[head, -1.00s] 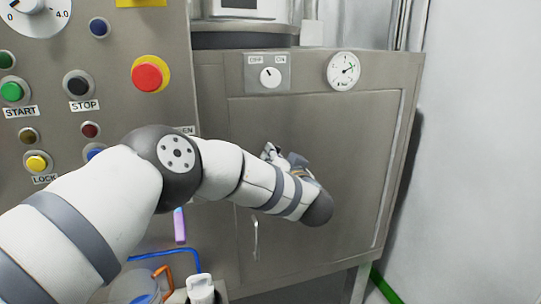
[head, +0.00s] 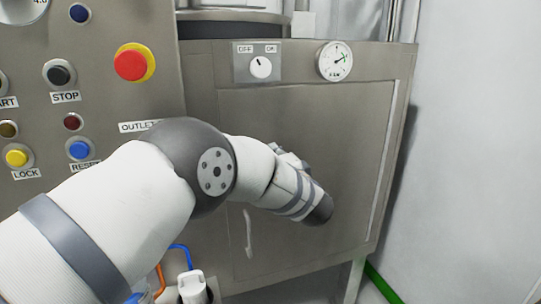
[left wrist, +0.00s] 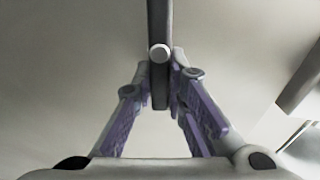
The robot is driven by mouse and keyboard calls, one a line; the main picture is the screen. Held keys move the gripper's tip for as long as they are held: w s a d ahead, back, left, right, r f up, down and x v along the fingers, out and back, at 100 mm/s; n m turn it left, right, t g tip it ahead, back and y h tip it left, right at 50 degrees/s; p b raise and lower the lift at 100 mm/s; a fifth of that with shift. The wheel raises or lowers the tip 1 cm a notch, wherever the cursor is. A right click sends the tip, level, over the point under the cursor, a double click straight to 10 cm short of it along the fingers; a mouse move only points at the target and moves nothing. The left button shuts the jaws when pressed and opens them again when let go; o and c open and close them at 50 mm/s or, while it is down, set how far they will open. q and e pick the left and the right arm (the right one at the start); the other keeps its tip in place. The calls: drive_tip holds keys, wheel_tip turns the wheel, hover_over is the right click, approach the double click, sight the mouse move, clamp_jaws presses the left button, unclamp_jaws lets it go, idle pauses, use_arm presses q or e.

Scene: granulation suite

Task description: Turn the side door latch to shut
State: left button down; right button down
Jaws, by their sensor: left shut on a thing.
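The side door (head: 330,130) is a flat grey metal panel on the cabinet and looks closed in its frame. The latch (left wrist: 159,22) shows in the left wrist view as a dark upright bar with a pale round pivot. My left gripper (left wrist: 160,85) is shut on the lower part of this bar, one finger on each side. In the head view my left arm reaches across the door, and its wrist hides the latch and most of the gripper. My right gripper is in neither view.
A control panel with buttons and a red emergency stop (head: 131,65) stands at the left. A switch plate (head: 243,66) and a round gauge (head: 335,61) sit above the door. A thin curved handle (head: 248,232) is at the door's lower left. A white wall is at right.

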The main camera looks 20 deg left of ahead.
use_arm(q)
drive_tip(key=shift+f+m, duration=0.35)
drive_tip(key=shift+m, duration=0.65)
drive_tip(key=c, duration=1.6)
unclamp_jaws()
drive_tip(key=shift+a, duration=0.1)
drive_tip(key=shift+s+d, duration=0.15)
drive_tip(key=shift+d, duration=0.05)
drive_tip(key=v, duration=0.7)
drive_tip(key=shift+s, duration=0.1)
